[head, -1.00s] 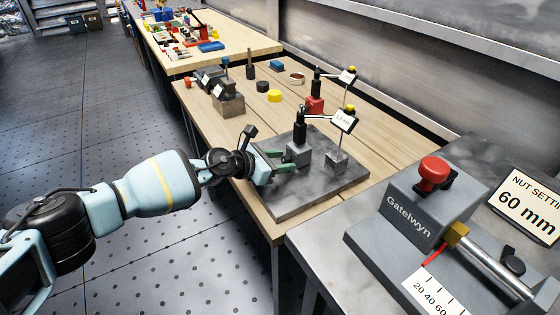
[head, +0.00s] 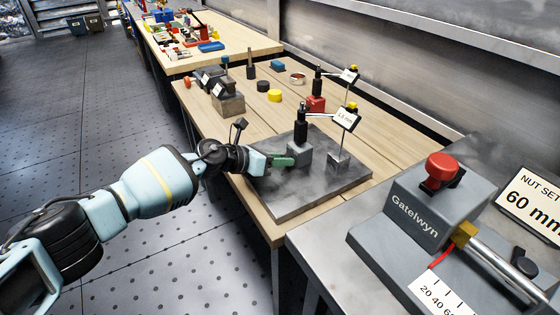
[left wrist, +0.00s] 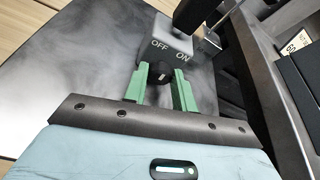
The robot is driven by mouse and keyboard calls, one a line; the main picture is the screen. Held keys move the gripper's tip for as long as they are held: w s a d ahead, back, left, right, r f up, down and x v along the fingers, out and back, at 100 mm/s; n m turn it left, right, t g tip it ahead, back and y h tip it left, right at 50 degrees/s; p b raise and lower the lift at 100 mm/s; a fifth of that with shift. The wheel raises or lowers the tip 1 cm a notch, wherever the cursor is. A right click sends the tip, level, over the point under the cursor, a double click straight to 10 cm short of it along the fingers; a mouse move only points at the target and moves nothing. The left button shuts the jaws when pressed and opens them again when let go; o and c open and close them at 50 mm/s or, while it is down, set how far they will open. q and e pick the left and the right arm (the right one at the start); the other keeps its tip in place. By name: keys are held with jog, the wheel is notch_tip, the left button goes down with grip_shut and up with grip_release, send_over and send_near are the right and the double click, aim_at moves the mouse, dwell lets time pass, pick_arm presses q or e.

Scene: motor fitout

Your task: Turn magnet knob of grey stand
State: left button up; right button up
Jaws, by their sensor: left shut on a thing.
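The grey stand (head: 299,153) is a grey block base with a black post, on a dark stone plate (head: 320,190). In the left wrist view, the stand's base (left wrist: 165,40) shows the words OFF and ON above a round black knob (left wrist: 161,75) with a pale pointer mark. The mark is close to upright, between the two words. My left gripper (head: 290,160) reaches the base from the left. Its green fingers also show in the left wrist view (left wrist: 161,84), shut on the knob from both sides. My right gripper is not in view.
A red-based stand (head: 316,104) is behind the plate. A small grey block (head: 339,162) with a card reading 1.5 mm (head: 346,118) stands right of the grey stand. A grey Gatelwyn fixture (head: 418,215) is at the front right. Yellow and black discs lie farther back.

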pick_arm(q)
jog(key=o, duration=1)
jog(key=shift+c, duration=0.2)
jog(key=shift+o, duration=0.2)
jog(key=shift+a, duration=0.1)
jog(key=shift+s+a+r, duration=0.15)
jog(key=shift+s+a, duration=0.05)
jog(key=p+v, duration=0.1)
jog(key=v, duration=0.4)
jog(key=shift+s+a+r+p, duration=0.1)
jog(key=shift+s+a+p, duration=0.05)
jog(key=shift+a+p, duration=0.2)
jog(key=shift+s+a+r, duration=0.2)
jog(key=shift+s+a, duration=0.2)
jog(key=shift+a, duration=0.05)
